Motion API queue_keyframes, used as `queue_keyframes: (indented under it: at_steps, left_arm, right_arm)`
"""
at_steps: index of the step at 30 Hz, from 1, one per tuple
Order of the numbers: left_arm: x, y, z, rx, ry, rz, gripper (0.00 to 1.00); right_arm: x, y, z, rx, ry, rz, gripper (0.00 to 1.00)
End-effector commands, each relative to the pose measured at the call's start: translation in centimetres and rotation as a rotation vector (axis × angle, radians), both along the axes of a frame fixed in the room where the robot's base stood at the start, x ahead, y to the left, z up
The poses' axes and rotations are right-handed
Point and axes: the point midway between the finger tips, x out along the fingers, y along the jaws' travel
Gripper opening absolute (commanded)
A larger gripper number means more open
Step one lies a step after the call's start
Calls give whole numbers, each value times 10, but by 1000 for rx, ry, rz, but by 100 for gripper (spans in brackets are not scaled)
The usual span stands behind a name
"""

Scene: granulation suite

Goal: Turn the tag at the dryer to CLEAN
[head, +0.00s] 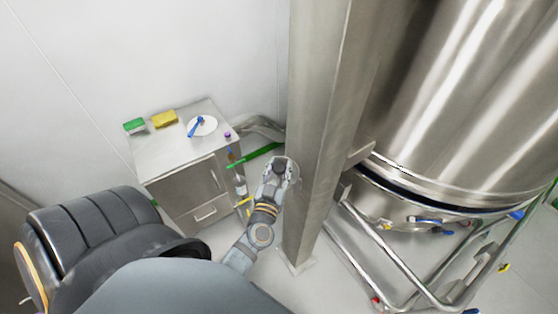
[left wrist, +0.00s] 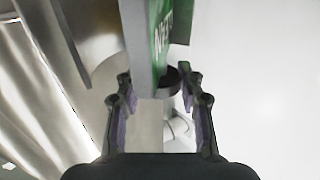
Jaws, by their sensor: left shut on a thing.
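My left gripper (head: 284,166) is beside the steel column, left of the big dryer vessel (head: 445,100). The left wrist view shows its two fingers (left wrist: 156,82) set apart around the tag. The tag's green face (left wrist: 160,38) carries white letters, only partly readable, and is seen steeply from the side. A dark round knob (left wrist: 172,82) sits between the fingers near the tag's lower end. The exact contact is hard to see. In the head view the gripper hides most or all of the tag. My right gripper is not in view.
The steel column (head: 318,110) stands close right of my left gripper. A low cabinet (head: 185,165) at left holds a green block (head: 134,126), a yellow sponge (head: 164,119) and a white plate (head: 207,127). A tubular frame (head: 385,265) stands under the vessel.

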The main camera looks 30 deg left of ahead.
Motion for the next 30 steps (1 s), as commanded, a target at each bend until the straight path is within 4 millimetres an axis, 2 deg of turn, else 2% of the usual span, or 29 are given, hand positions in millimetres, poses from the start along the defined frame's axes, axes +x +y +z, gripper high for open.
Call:
queue_keyframes:
  at_steps: [16, 17, 21, 30]
  left_arm:
    - [1, 0, 3, 4, -5, 23, 6]
    - [1, 0, 3, 4, -5, 23, 40]
    - [1, 0, 2, 4, -4, 22, 59]
    - [0, 0, 1, 3, -2, 22, 61]
  right_arm:
    - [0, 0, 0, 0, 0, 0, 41]
    - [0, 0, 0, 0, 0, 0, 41]
    - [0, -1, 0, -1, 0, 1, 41]
    - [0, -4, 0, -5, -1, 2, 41]
